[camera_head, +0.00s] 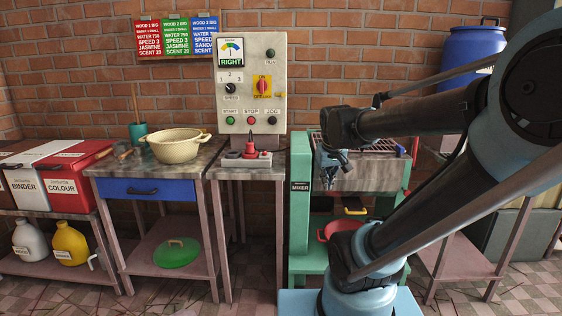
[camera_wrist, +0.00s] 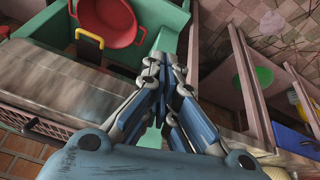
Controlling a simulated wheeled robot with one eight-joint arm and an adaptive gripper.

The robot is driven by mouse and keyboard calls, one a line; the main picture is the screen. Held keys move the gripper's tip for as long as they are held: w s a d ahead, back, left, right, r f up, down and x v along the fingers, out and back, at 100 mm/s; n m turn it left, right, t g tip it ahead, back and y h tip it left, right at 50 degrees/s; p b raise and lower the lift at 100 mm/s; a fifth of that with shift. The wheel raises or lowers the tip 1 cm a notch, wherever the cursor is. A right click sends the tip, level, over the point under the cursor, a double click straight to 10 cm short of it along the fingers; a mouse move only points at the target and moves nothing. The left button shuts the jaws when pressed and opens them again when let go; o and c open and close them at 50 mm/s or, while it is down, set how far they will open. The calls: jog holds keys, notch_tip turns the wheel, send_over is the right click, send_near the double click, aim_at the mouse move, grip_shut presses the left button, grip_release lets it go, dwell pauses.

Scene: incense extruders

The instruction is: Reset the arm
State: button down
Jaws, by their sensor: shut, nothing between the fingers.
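My gripper (camera_head: 329,172) hangs in front of the mixer (camera_head: 300,202), near the left part of its grey trough (camera_head: 362,178). In the wrist view my gripper (camera_wrist: 165,62) is shut, its blue fingers together with nothing between them. My arm reaches in from the right, folded at a high elbow, and hides part of the mixer. A red pan (camera_wrist: 108,22) sits in the lower green frame of the mixer. A yellow handle (camera_wrist: 89,41) shows beside the pan.
A control panel (camera_head: 251,85) stands left of the mixer, with a red plug (camera_head: 249,149) below it. A cream pot (camera_head: 176,150) stands on the left table. A blue barrel (camera_head: 472,57) is at the back right.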

jog(key=s+d+f+m+g, duration=0.1)
jog(key=s+f, duration=0.4)
jog(key=s, duration=0.2)
jog(key=s+d+f+m+g, duration=0.1)
jog(key=s+d+f, duration=0.1)
jog(key=s+f, duration=0.2)
jog(key=s, duration=0.3)
jog(key=shift+s+d+f, duration=0.3)
jog(key=shift+f, duration=0.1)
jog(key=shift+w+f, duration=0.2)
jog(key=shift+w, duration=0.3)
